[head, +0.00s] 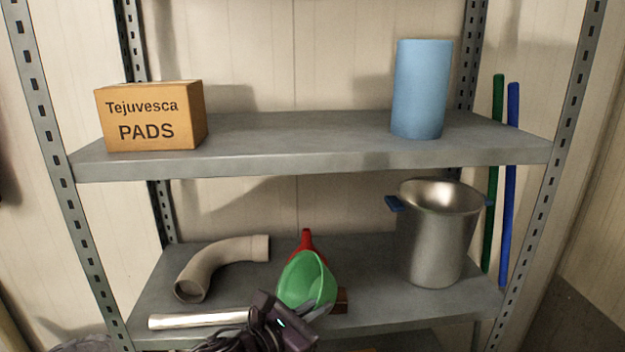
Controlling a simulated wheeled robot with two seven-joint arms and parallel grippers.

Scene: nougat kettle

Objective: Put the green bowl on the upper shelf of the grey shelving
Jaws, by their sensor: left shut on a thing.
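The green bowl (304,278) is tilted, its open side turned partly toward me. It is in front of the lower visible shelf (375,268) of the grey shelving, below the upper shelf (300,140). My left gripper (318,311) comes in from below and is shut on the bowl at its lower edge. The fingertips are partly hard to make out against the bowl. The upper shelf has a wide bare stretch in its middle. My right gripper is not in view.
On the upper shelf, a cardboard box (150,115) stands left and a blue cylinder (421,90) right. Below are a beige bent pipe (215,265), a silvery tube (195,320), a red object (306,239), a brown block (342,300) and a metal pot (436,240).

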